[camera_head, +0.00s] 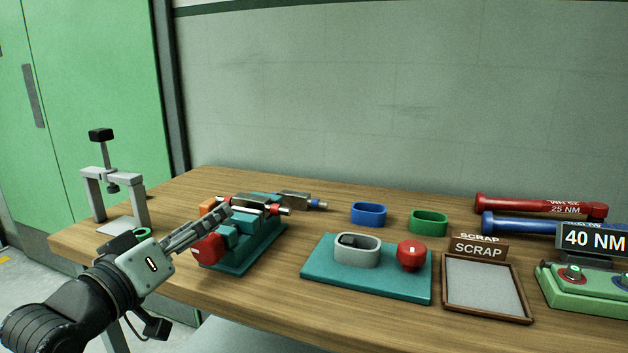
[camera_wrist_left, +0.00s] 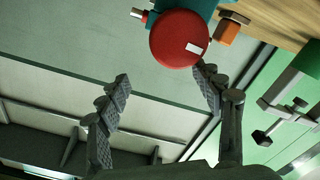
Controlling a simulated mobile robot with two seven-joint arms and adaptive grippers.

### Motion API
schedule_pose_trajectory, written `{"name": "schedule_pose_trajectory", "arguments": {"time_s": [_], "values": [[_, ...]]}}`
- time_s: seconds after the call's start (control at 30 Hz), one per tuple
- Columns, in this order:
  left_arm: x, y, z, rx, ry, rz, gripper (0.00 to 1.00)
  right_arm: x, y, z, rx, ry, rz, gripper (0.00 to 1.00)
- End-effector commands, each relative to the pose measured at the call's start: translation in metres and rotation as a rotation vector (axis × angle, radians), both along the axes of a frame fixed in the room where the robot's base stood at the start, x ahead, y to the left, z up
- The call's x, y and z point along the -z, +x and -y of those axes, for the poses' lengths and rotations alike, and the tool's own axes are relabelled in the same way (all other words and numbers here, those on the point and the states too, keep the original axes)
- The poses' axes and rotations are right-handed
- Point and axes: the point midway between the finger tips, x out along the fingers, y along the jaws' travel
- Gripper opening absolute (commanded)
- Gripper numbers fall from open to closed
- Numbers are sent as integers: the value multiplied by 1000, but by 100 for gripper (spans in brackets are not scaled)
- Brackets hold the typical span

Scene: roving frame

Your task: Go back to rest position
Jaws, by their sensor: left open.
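My left gripper (camera_head: 215,222) comes in from the left over the table's left front part. Its fingers lie in front of a teal fixture (camera_head: 262,236) with a red knob (camera_head: 208,249). In the left wrist view the fingers (camera_wrist_left: 160,92) are spread with nothing between them. The red knob (camera_wrist_left: 180,38) shows just beyond and above them there. I cannot tell from these views whether a finger touches it. My right gripper is not in view.
A grey press (camera_head: 115,190) stands at the table's left end. A teal base (camera_head: 365,280) holds a grey ring and a red knob. Blue (camera_head: 368,214) and green rings (camera_head: 428,222), a scrap tray (camera_head: 486,317), torque wrenches (camera_head: 540,206) and a green control box (camera_head: 590,290) lie to the right.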

Motion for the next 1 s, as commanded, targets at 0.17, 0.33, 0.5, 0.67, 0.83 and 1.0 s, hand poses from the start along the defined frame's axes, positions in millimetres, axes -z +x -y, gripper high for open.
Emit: {"name": "schedule_pose_trajectory", "arguments": {"time_s": [0.17,0.33,0.5,0.67,0.83,1.0], "values": [[40,0,0,1,0,-9,66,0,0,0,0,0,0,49],[50,0,-1,3,221,77,66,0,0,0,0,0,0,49],[51,0,-2,3,617,220,66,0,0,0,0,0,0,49],[50,1,-2,3,989,357,66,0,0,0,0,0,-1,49],[49,1,-3,3,1376,499,66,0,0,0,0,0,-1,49],[48,1,-4,1,1715,622,66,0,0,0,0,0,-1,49]]}}
